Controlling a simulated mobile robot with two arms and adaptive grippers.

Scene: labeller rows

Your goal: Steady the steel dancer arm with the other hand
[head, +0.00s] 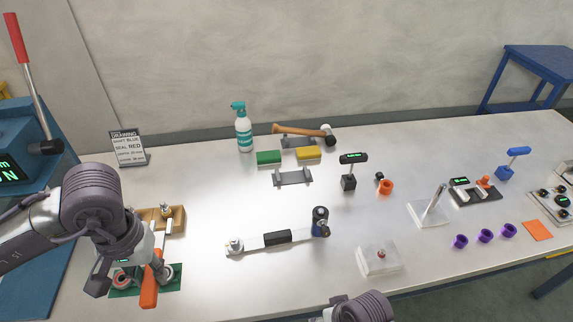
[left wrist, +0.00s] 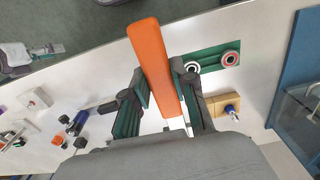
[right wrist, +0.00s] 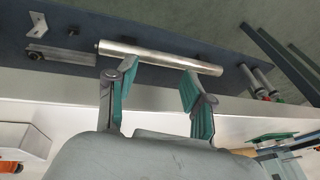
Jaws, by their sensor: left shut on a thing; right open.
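The likely dancer arm is a flat steel bar (head: 252,243) with a black middle grip (head: 278,237), lying on the table between a pale round end and a dark blue-and-black upright cylinder (head: 320,221). My left gripper (left wrist: 157,100) is shut on an orange handle (left wrist: 151,50), with a strip of pale metal beyond the fingers. In the head view this handle (head: 150,288) hangs over the green plate. My right gripper (right wrist: 155,85) is open. Its fingers are near a steel roller (right wrist: 160,57) over a dark strip; I cannot tell whether they touch it.
The green plate (head: 172,283) with bearings and a wooden holder (head: 177,216) stand at left. Clear blocks (head: 379,261) and (head: 425,214), purple cups (head: 460,241) and an orange ring (head: 386,187) are at right. A black stand (head: 349,181) stands behind the bar. Table between them is clear.

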